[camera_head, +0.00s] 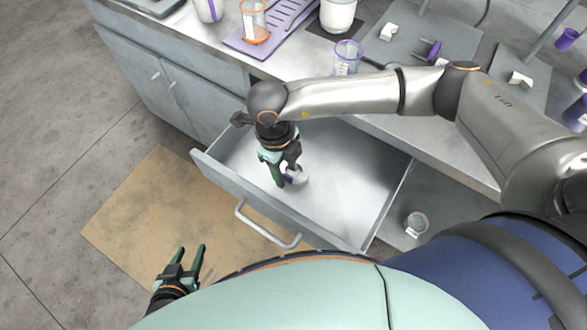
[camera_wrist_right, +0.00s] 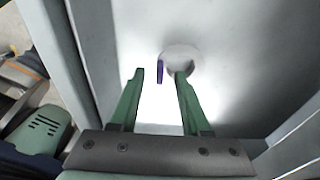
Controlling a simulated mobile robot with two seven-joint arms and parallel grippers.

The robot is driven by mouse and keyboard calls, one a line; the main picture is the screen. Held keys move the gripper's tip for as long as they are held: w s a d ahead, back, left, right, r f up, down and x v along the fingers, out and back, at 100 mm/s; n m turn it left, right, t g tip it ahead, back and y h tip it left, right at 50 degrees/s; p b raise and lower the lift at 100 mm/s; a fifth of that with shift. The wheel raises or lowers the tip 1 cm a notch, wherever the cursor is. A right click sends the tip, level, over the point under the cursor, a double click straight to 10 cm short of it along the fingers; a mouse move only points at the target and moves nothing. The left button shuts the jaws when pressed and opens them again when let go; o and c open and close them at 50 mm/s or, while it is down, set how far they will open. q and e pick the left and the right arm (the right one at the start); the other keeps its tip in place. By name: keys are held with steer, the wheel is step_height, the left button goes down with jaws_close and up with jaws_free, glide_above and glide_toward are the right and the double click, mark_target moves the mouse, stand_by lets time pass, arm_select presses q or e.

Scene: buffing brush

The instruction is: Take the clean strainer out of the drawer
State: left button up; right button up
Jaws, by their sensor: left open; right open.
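The drawer (camera_head: 345,215) is pulled open below the counter. The strainer, a small pale round piece (camera_head: 301,178) with a purple handle, lies inside on the drawer floor. In the right wrist view its round part (camera_wrist_right: 182,56) is just beyond the fingertips, and its purple handle stands in line with the gap between them. My right gripper (camera_head: 287,180) reaches down into the drawer at the strainer, fingers open around or just above the handle; I cannot tell if they touch it. My left gripper (camera_head: 191,251) is open and empty, low at the left outside the drawer.
The counter (camera_head: 215,60) holds an orange-rimmed beaker (camera_head: 254,22), a purple-rimmed beaker (camera_head: 347,58), a purple rack (camera_head: 290,18) and a white-filled jar (camera_head: 338,14). A small cup (camera_head: 416,224) is right of the drawer. A brown mat (camera_head: 150,215) lies on the floor.

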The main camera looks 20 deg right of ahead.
steer(key=shift+f, duration=0.3)
jaws_close()
stand_by(0.5)
